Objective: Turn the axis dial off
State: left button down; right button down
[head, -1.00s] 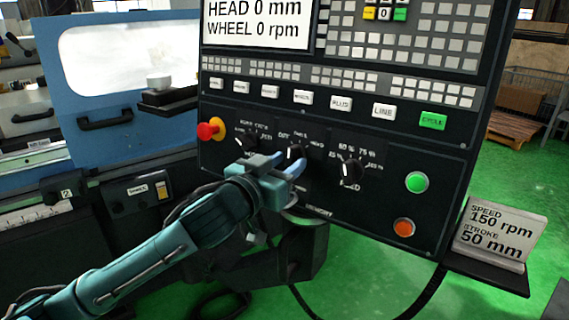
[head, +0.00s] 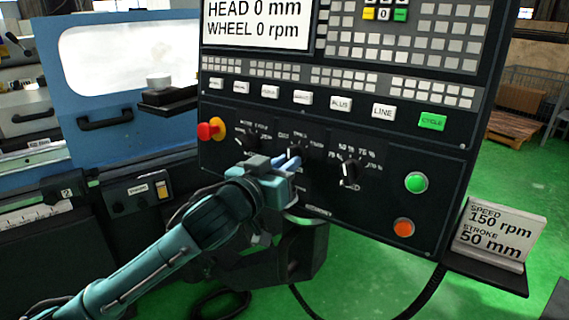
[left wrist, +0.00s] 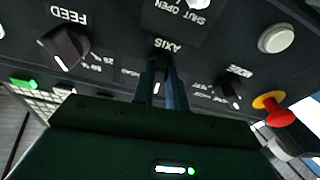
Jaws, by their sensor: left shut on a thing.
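The axis dial (head: 294,151) is a black knob in the middle of the row of three dials on the dark control panel. In the left wrist view the axis dial (left wrist: 160,57) sits between the fingertips, under the AXIS label, which appears upside down. My left gripper (head: 286,160) is shut on the dial; its blue fingers (left wrist: 161,80) press on it from both sides. The fingers and gripper body hide part of the dial and some of its markings, so I cannot read its setting. My right gripper is not in view.
The mode dial (head: 250,139) and red stop knob (head: 207,130) are on the left. The feed dial (head: 348,172) is close on the right. Green (head: 417,183) and orange (head: 403,227) buttons are farther right. A sign (head: 492,233) stands on a shelf at lower right.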

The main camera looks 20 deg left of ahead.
pick_arm(q)
jog(key=shift+d+n+p, duration=0.1)
jog(key=shift+n+p, duration=0.2)
jog(key=shift+n, duration=0.6)
jog(key=n+y+p, duration=0.1)
jog(key=n, duration=0.1)
jog(key=shift+r+n, duration=0.15)
jog(key=shift+n, duration=0.25)
jog(key=shift+d+n+y+p, duration=0.1)
jog(key=shift+n+y+p, duration=0.2)
jog(key=shift+n+p, duration=0.8)
jog(key=shift+s+n+p, duration=0.1)
jog(key=shift+n+p, duration=0.25)
jog(key=shift+n, duration=0.15)
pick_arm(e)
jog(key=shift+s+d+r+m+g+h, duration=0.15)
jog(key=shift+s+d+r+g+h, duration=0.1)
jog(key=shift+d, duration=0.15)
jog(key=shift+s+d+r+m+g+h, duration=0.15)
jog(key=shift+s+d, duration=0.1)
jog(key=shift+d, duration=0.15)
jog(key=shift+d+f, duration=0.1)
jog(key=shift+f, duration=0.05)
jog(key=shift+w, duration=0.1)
pick_arm(q)
jog(key=c, duration=1.4)
grip_release()
